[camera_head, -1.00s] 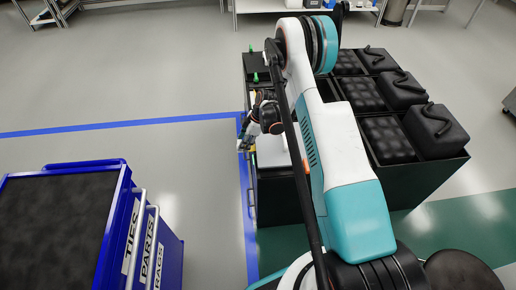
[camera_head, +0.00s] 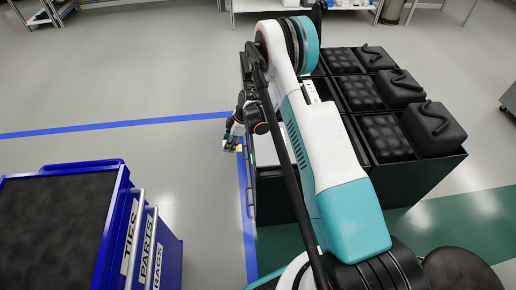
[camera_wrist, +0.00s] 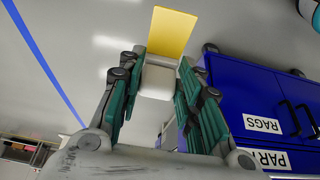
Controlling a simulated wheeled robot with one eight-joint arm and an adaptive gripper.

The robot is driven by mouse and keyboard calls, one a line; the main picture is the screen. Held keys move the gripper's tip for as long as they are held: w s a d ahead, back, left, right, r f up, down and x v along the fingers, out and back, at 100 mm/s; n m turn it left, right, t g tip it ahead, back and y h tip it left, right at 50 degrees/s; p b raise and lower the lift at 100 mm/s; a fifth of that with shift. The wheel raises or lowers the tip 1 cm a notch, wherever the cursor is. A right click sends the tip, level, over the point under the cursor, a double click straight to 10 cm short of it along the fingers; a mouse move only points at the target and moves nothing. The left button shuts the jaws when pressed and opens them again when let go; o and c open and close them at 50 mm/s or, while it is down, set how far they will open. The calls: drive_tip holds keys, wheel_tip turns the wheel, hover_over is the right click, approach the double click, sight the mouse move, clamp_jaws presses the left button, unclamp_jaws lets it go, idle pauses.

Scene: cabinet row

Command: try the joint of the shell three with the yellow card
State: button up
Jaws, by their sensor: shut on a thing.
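My gripper (camera_wrist: 157,95) is shut on the pale block-like holder (camera_wrist: 157,82) of the yellow card (camera_wrist: 170,32). The card stands out flat beyond the fingertips in the wrist view. In the head view my gripper (camera_head: 231,146) is beside the left side of the black cabinet row (camera_head: 410,180), with a small yellow patch of the card (camera_head: 239,148) showing. The card appears apart from the cabinets. My arm covers much of the row's left part. I cannot tell which shell is number three, and its joint is not clear to see.
A blue cart (camera_head: 150,215) with a black top and drawers labelled TIES, PARTS and RAGS stands at the left. Black cases (camera_head: 435,124) sit on the row's right side. A blue floor line (camera_head: 120,129) runs past the row. Open floor lies between cart and row.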

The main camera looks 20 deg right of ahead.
drive_tip(key=shift+w+a, duration=0.25)
drive_tip(key=shift+a, duration=0.45)
drive_tip(key=shift+w+a, duration=0.2)
drive_tip(key=shift+a, duration=0.45)
drive_tip(key=shift+r, duration=0.1)
drive_tip(key=shift+r+p, duration=1.6)
drive_tip(key=shift+r, duration=2.35)
